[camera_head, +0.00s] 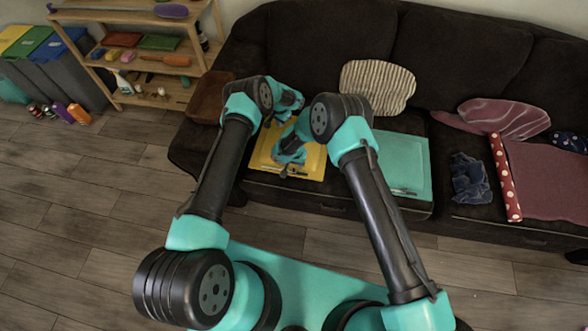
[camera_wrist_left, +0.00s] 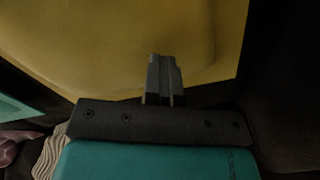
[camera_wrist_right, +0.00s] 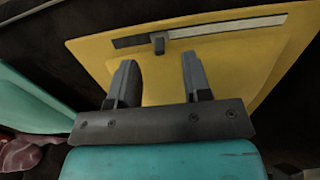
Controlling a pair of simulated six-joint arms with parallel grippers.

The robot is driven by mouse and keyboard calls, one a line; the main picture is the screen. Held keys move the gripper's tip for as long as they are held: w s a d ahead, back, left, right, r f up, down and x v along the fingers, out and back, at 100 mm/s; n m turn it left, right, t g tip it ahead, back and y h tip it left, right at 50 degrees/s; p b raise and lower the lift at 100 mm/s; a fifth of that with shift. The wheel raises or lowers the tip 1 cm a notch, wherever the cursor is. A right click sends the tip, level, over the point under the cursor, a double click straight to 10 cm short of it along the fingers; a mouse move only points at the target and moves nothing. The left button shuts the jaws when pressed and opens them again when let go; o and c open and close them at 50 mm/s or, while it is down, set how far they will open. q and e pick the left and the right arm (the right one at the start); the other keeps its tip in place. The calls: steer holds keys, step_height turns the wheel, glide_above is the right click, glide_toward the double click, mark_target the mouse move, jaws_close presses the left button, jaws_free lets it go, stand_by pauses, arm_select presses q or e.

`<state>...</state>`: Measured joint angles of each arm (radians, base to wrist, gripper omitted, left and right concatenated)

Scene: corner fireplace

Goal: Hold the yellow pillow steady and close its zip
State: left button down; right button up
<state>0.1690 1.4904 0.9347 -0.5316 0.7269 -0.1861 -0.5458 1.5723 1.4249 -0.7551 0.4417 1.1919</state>
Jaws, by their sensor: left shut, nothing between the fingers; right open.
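The yellow pillow (camera_head: 316,163) lies flat on the dark sofa seat, partly hidden by my arms in the head view. Its zip strip (camera_wrist_right: 225,28) runs along one edge, with a small dark slider (camera_wrist_right: 158,43) near the left end in the right wrist view. The strip is dark left of the slider and paler grey to its right. My left gripper (camera_wrist_left: 165,80) is shut and empty over the pillow's other part; contact cannot be told. My right gripper (camera_wrist_right: 157,75) is open, its fingers pointing toward the zip edge, with the slider apart from them.
A teal pillow (camera_head: 410,160) lies just right of the yellow one. A striped cushion (camera_head: 378,86) leans on the backrest behind. A brown basket (camera_head: 207,98) stands at the sofa's left. A blue cloth (camera_head: 466,178) and a red dotted roll (camera_head: 505,176) lie farther right.

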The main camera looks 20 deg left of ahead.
mark_target(294, 169)
steer(key=shift+f, duration=2.1)
jaws_close()
